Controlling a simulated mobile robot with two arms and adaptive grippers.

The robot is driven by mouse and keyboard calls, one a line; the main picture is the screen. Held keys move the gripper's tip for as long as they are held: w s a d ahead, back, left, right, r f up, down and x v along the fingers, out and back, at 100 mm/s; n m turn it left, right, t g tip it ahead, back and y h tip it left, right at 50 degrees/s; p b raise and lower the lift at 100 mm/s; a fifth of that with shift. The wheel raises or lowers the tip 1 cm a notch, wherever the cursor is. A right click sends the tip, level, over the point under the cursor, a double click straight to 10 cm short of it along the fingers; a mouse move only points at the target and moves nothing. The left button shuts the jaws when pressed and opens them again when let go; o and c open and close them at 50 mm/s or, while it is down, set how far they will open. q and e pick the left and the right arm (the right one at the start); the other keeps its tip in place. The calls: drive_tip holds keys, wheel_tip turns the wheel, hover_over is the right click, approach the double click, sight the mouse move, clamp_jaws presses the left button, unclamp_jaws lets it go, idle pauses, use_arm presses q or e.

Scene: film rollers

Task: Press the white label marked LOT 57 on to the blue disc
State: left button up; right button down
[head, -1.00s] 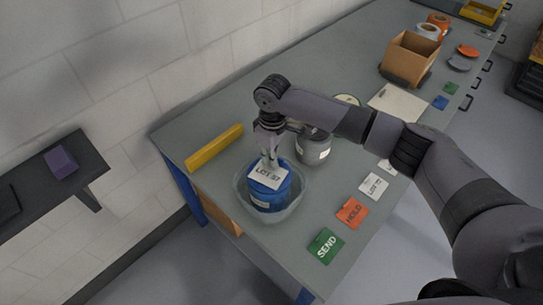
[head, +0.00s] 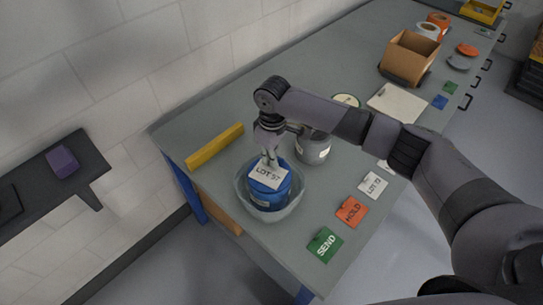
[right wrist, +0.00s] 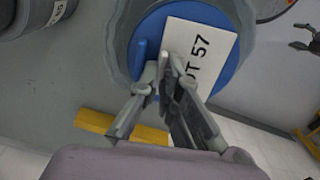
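The white label marked LOT 57 (head: 268,177) is over the top of the blue disc (head: 268,198), which sits in a clear, pale bowl (head: 291,207). My right gripper (head: 269,158) points down at the label's wall-side edge. In the right wrist view, its fingertips (right wrist: 166,70) come together on an edge of the label (right wrist: 203,42), covering part of the lettering. The label lies across much of the blue disc (right wrist: 151,28); whether its face touches the disc is unclear. My left gripper is not in view.
A grey lidded canister (head: 314,150) stands close behind the bowl, and a yellow bar (head: 215,146) lies to its left. SEND (head: 325,245), HOLD (head: 351,211) and another white label (head: 373,185) lie along the front edge. A cardboard box (head: 409,57) is farther back.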

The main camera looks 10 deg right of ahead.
drive_tip(key=shift+s+f, duration=0.1)
drive_tip(key=shift+f, duration=0.2)
idle(0.9)
drive_tip(key=c, duration=1.7)
unclamp_jaws()
drive_tip(key=shift+c, duration=0.3)
drive_tip(key=o, duration=0.6)
drive_tip(key=shift+r, duration=0.15)
drive_tip(key=shift+r+p, duration=3.45)
drive_tip(key=shift+p, duration=0.4)
